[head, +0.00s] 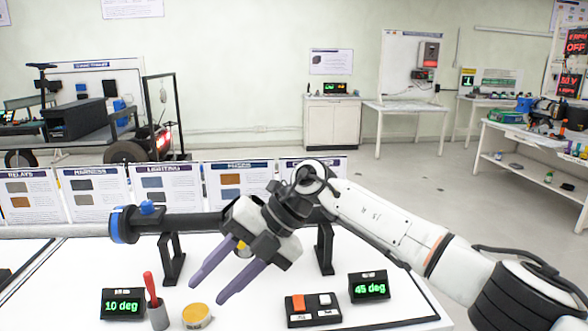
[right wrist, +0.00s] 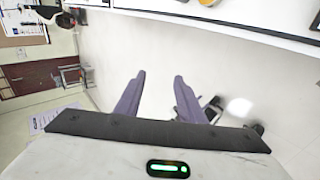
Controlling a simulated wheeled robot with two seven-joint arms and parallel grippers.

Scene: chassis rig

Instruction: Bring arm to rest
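My right arm (head: 390,225) comes in from the right and reaches across the white table. My right gripper (head: 206,292) is above the table's middle, in front of the dark horizontal shaft. Its two purple fingers are apart with nothing between them. They also show apart and empty in the right wrist view (right wrist: 158,78), with pale floor beyond. The shaft (head: 185,222) has a blue ring (head: 122,225) and rests on black stands (head: 172,262). My gripper and wrist hide part of it. My left gripper is not in view.
The white table (head: 250,318) holds a "10 deg" display (head: 123,305), a red-handled tool (head: 150,288) in a grey cup, a yellow-topped round tin (head: 196,316), a switch box (head: 313,311) and a "45 deg" display (head: 369,287). Upright information panels (head: 165,190) line its back edge.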

